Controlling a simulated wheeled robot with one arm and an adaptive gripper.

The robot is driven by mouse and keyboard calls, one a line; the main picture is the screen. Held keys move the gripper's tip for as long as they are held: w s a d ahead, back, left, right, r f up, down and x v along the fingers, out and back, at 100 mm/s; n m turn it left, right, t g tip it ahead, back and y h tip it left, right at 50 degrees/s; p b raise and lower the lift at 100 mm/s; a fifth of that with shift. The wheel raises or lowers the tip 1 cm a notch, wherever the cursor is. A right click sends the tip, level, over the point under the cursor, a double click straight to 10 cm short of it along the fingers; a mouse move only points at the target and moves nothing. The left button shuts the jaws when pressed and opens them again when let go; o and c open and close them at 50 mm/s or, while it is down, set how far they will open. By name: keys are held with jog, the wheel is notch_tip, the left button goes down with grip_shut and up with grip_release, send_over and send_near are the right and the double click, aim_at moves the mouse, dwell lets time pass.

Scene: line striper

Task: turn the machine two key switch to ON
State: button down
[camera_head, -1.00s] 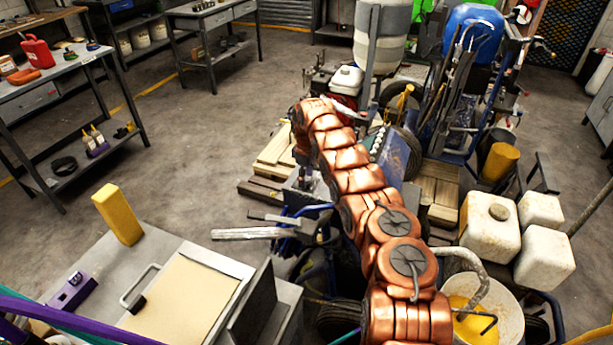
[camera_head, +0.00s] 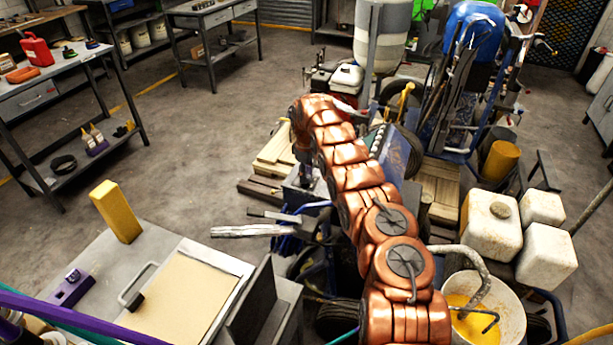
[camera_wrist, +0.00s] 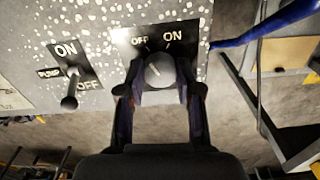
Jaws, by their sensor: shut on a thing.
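In the wrist view, the key switch (camera_wrist: 157,72) is a round pale grey knob on a dark plate. The plate carries OFF at upper left and ON at upper right. My gripper (camera_wrist: 158,84) has its two dark fingers closed on either side of the knob, gripping it. The fingers partly cover the plate, and I cannot clearly tell which label the key points to. In the head view, my copper-coloured arm reaches over the striping machine (camera_head: 397,165); the switch and fingertips cannot be made out there.
In the wrist view, a pump switch plate (camera_wrist: 73,64) with a dark lever sits left of the key switch. A blue bar (camera_wrist: 262,30) passes at right. In the head view, white jugs (camera_head: 491,224) and a bucket (camera_head: 508,300) stand right of my arm; a bench (camera_head: 150,245) stands left.

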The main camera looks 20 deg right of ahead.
jog(key=m+b, duration=0.4)
jog(key=m, duration=0.1)
jog(key=shift+f+b, duration=0.25)
jog(key=shift+b, duration=0.1)
jog(key=m+b, duration=0.2)
jog(key=m, duration=0.3)
jog(key=shift+r+m, duration=0.15)
jog(key=shift+m, duration=0.25)
jog(key=c, duration=0.8)
grip_release()
jog(key=shift+o, duration=0.2)
jog(key=shift+r, duration=0.1)
jog(key=shift+r, duration=0.1)
